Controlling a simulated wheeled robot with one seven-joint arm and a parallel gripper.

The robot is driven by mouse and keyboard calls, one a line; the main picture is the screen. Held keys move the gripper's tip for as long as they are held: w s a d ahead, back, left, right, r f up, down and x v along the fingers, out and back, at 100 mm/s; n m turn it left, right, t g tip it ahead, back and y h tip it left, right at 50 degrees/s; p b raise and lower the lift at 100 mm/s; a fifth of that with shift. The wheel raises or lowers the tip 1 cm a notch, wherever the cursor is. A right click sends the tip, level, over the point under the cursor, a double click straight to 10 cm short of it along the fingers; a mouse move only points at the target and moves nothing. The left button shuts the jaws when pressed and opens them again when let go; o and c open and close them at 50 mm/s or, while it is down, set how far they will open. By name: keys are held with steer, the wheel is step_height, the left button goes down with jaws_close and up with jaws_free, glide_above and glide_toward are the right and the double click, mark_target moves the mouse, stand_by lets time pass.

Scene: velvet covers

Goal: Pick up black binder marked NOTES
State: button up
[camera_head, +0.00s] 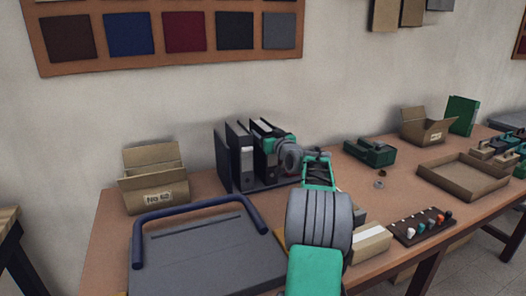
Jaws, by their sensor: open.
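Several black binders stand upright in a dark rack (268,184) at the back of the table. One black binder (243,172) shows a light label on its spine, too small to read. Another black binder (259,163) stands just to its right, partly hidden by my gripper. I cannot tell which one is marked NOTES. My gripper (268,145), with green parts, is open at the upper right side of the binders. Its fingertips are hard to make out, and I cannot tell whether they touch a binder.
A cardboard box marked No 60 (155,197) stands left of the binders. A grey machine with a blue bar handle (200,250) fills the front left.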

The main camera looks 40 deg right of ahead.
steer(key=shift+c, duration=0.4)
jaws_close()
stand_by(0.4)
steer(key=shift+r, duration=0.1)
